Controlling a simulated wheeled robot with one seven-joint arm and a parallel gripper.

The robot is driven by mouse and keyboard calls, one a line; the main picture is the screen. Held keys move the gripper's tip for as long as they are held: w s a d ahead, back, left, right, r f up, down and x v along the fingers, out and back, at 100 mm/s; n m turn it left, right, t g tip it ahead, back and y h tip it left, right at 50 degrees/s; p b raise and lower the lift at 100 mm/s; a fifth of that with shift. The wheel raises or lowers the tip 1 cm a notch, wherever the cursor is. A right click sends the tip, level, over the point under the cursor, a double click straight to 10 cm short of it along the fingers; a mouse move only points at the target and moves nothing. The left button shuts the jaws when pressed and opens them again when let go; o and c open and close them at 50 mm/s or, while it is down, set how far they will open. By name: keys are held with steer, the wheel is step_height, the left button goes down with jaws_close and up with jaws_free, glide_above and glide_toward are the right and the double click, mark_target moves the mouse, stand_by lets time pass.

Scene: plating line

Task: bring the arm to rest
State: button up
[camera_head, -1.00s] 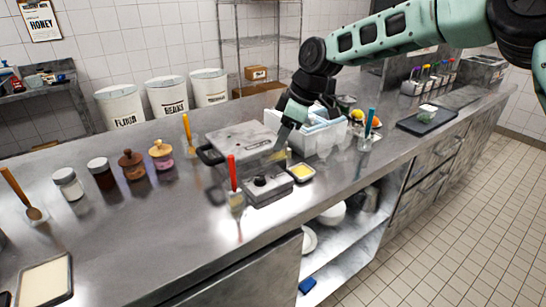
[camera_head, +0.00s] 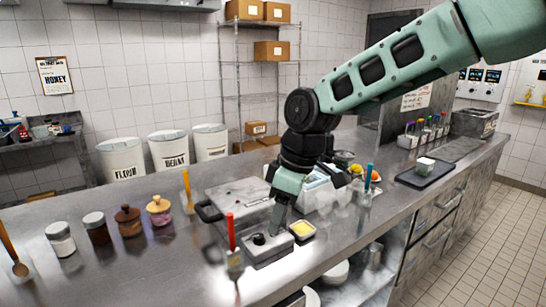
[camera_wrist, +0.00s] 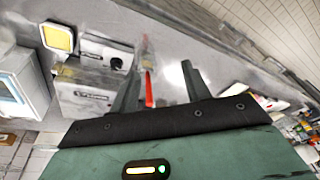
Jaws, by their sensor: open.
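My arm reaches in from the upper right in the head view. My gripper (camera_head: 276,226) points down above the counter, by the small grey box with a black knob (camera_head: 262,246). In the wrist view my gripper (camera_wrist: 158,82) has its two fingers spread apart, with nothing held between them. A red-handled brush (camera_head: 231,232) stands to the left of the box; its red handle (camera_wrist: 149,90) shows between the fingers in the wrist view, beyond them. Whether the gripper touches the box is hard to tell.
A yellow-filled dish (camera_head: 302,229) sits right of the box. A grey lidded appliance (camera_head: 238,194) stands behind. Jars line the left, including a pink one (camera_head: 158,211). A dark tray (camera_head: 424,175) lies at the right.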

steer(key=s+d+f+m+h, duration=0.1)
steer(key=s+d, duration=0.5)
steer(key=s, duration=0.6)
steer(key=s+d+f+m+h, duration=0.1)
steer(key=s+d+m, duration=0.5)
steer(key=s, duration=0.7)
steer(key=shift+s+f, duration=0.3)
steer(key=shift+f, duration=0.6)
steer(key=shift+d, duration=0.1)
steer(key=shift+c, duration=0.2)
